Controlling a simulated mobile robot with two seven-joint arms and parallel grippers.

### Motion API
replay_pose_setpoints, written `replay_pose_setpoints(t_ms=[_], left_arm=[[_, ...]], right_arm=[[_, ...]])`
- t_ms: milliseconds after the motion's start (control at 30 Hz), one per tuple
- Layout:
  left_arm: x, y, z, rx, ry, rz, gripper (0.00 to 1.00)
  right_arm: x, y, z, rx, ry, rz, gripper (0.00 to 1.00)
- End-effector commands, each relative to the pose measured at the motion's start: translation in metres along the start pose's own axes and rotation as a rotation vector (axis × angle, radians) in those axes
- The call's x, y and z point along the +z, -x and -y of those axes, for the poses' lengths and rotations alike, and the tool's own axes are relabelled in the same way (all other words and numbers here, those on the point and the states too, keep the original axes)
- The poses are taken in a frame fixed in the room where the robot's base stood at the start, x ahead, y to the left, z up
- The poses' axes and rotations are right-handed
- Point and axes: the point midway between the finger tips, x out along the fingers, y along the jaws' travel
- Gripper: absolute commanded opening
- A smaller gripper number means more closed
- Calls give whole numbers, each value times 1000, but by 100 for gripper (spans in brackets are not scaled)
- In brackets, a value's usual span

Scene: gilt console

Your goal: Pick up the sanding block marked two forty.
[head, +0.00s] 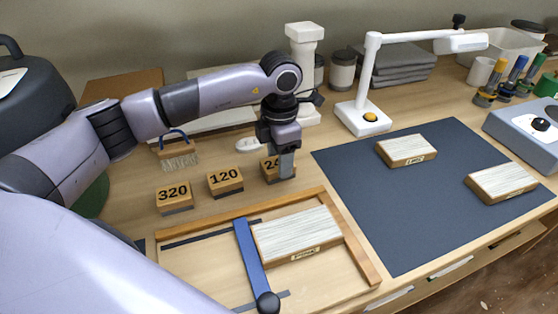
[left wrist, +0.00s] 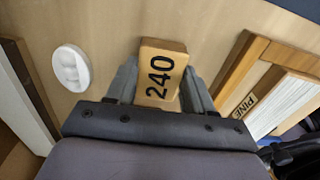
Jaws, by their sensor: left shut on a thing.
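The sanding block marked 240 (head: 268,164) is at the right end of a row of blocks on the bench, partly hidden by my left gripper (head: 286,168). In the left wrist view the block (left wrist: 161,76) shows its 240 label between the two fingers of my left gripper (left wrist: 160,88). The fingers are shut on its sides. I cannot tell whether it touches the bench. The block marked 120 (head: 225,181) and the block marked 320 (head: 174,196) stand to its left. My right gripper is not in view.
A wooden frame (head: 360,250) with a pine board (head: 296,234) and blue bar (head: 252,262) lies just in front. A dark mat (head: 400,210) with two boards is at right. A white lamp (head: 363,118), a brush (head: 176,148) and a white oval item (left wrist: 71,68) are nearby.

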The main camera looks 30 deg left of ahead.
Motion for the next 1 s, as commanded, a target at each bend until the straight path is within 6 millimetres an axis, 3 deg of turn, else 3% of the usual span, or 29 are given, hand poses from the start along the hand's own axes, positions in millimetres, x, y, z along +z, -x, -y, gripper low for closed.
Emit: replay_pose_setpoints(t_ms=[267, 800, 1000], left_arm=[[1, 29, -1, 2, 0, 5, 22], [1, 149, 0, 3, 0, 5, 22], [0, 181, 0, 2, 1, 3, 22]], right_arm=[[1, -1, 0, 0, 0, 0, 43], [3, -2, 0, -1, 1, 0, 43], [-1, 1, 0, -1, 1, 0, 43]])
